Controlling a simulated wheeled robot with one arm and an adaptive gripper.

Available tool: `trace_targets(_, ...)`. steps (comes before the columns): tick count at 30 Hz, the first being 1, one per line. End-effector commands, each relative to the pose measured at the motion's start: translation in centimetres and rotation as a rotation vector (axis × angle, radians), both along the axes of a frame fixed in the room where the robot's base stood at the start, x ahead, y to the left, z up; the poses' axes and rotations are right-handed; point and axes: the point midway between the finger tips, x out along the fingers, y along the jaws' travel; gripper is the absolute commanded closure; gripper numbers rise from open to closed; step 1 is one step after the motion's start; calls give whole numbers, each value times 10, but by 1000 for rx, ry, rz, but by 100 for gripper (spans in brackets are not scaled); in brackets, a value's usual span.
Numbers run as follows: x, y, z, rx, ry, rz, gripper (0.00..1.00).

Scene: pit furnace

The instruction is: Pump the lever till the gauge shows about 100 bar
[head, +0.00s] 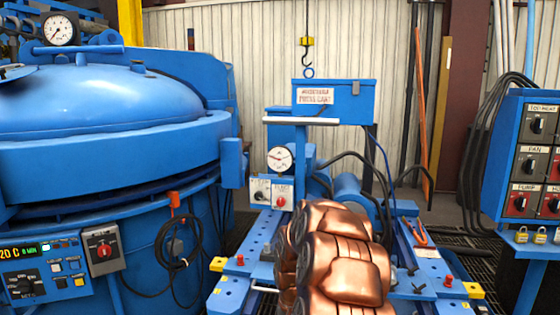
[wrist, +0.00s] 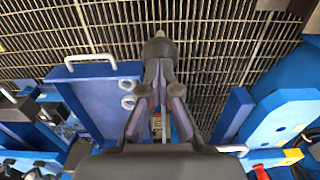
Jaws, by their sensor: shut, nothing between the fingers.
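A round white gauge (head: 281,159) with a red needle stands behind the blue bench in the head view. Its needle seems to point left, but its figures are too small to read. I cannot surely make out the pump lever in either view. A pale horizontal bar (head: 300,121) tops a blue post behind the gauge; I cannot tell whether it belongs to the lever. My gripper (wrist: 160,55) is shut and empty in the wrist view, its dark fingers together above a blue frame and floor grating. In the head view my copper-coloured arm hides it.
The blue furnace (head: 110,145) with its own lid gauge (head: 60,29) fills the left. A small switch box (head: 270,191) sits below the pump gauge. A switch panel (head: 530,155) stands at right. A pale handle (wrist: 90,62) rises from a blue plate near my gripper.

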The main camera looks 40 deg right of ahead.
Motion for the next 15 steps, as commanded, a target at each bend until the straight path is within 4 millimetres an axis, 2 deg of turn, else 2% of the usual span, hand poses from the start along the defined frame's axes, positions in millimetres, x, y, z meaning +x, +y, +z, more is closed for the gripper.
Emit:
trace_targets(9, 0, 0, 0, 1, 1, 0, 100)
trace_targets(11, 1, -1, 4, 0, 0, -1, 100)
trace_targets(15, 4, -5, 27, -1, -2, -2, 100)
